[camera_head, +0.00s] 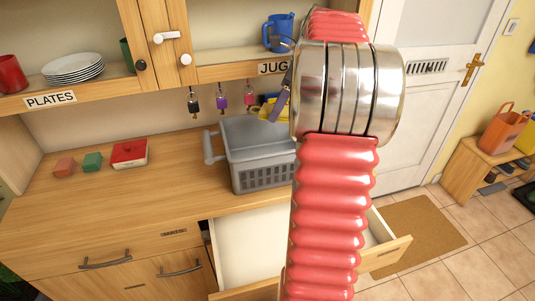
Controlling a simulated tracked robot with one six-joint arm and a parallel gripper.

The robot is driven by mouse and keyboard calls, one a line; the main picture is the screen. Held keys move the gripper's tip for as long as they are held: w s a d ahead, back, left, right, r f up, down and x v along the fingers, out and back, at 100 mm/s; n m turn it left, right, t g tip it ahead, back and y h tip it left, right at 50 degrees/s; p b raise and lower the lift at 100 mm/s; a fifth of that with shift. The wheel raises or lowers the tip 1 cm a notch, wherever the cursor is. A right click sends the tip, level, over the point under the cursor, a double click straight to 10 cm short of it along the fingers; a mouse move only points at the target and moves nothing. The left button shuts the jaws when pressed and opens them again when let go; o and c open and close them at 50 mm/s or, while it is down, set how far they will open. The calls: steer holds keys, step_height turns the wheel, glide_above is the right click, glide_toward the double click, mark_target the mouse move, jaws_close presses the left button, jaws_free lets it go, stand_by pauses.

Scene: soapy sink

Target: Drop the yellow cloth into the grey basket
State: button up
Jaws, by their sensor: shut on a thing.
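The grey basket (262,155) stands on the wooden counter at the centre, with slotted walls and a handle at its left. My red ribbed arm with its metal bands rises in front of its right side. My gripper (275,112) shows only in part beside the bands, as a purplish finger. It is shut on the yellow cloth (267,107), a small patch of which shows above the basket's back right rim in the picture. The rest of the cloth and gripper is hidden behind my arm. I cannot tell the cloth's height above the basket.
An open drawer (250,248) juts out below the basket. A shelf above holds plates (73,67), a red mug (11,74) and a blue jug (279,32). A red box (129,153) and small blocks lie left. The counter between them and the basket is clear.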

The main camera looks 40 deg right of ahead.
steer(key=shift+f, duration=2.85)
steer(key=o, duration=1)
steer(key=v, duration=1.3)
steer(key=shift+s+d+r, duration=0.15)
steer(key=shift+d+r, duration=0.05)
steer(key=shift+r, duration=0.1)
